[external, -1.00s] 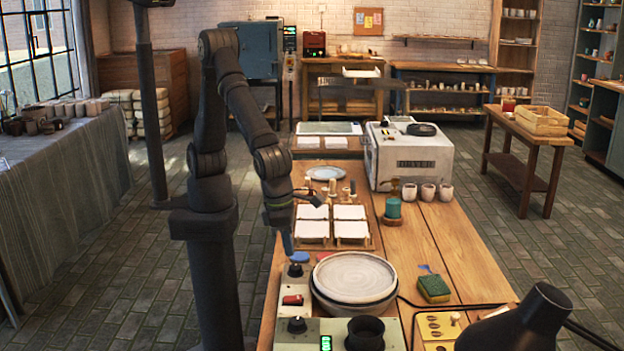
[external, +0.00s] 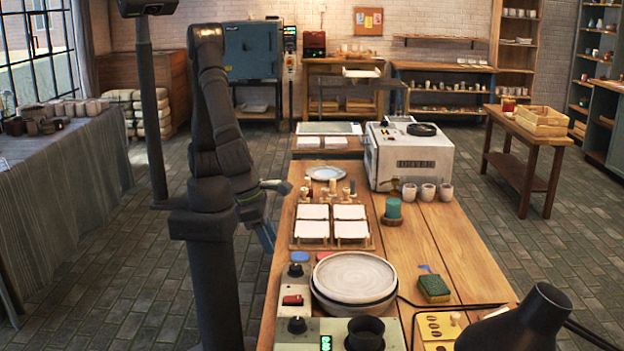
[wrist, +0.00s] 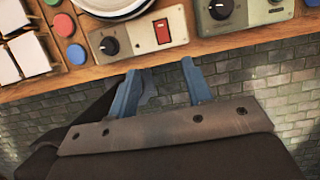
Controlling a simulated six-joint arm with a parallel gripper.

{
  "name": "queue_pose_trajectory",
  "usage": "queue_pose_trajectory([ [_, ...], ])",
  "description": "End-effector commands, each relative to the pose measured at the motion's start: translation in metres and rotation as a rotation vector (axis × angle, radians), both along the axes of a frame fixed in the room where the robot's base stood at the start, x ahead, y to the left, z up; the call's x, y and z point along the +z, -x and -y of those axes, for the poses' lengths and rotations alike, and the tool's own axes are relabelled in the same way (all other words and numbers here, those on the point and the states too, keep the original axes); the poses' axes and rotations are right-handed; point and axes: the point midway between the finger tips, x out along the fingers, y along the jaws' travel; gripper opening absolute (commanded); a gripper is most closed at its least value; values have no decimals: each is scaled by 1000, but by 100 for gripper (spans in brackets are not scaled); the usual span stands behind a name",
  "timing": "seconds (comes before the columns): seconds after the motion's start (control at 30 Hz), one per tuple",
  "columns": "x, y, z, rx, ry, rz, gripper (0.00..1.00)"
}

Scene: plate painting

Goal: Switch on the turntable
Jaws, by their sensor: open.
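The turntable (external: 354,277) is a pale round plate-like disc on the near part of the wooden table; its edge shows at the top of the wrist view (wrist: 118,10). Its control box has a black knob (external: 295,270) and a red rocker switch (external: 292,300). In the wrist view the knob (wrist: 109,46) and the red switch (wrist: 162,31) sit side by side on the grey panel. My gripper (wrist: 160,78) is open and empty, with two blue fingers apart, below the table edge in that view. In the external view my gripper (external: 266,238) hangs left of the table, apart from the switch.
A second box with a knob (external: 297,325) and green display (external: 326,343) stands at the near end. Coloured discs (external: 300,257) and white tiles (external: 331,221) lie beyond the turntable. A sponge (external: 433,288) lies right.

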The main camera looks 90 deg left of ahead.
Motion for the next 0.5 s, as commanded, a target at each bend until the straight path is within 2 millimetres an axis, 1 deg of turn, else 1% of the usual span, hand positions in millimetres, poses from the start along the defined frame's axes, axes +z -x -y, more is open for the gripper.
queue_pose_trajectory([
  [0.03, 2, 9, 0, -8, 4, 28, 45],
  [0.1, 2, 13, 0, -7, 9, 55, 45],
  [0.23, -5, 12, 0, -5, 12, 68, 45],
  [0.37, -25, 3, -1, -3, 9, 67, 45],
  [0.5, -54, -8, -1, -3, 9, 65, 45],
])
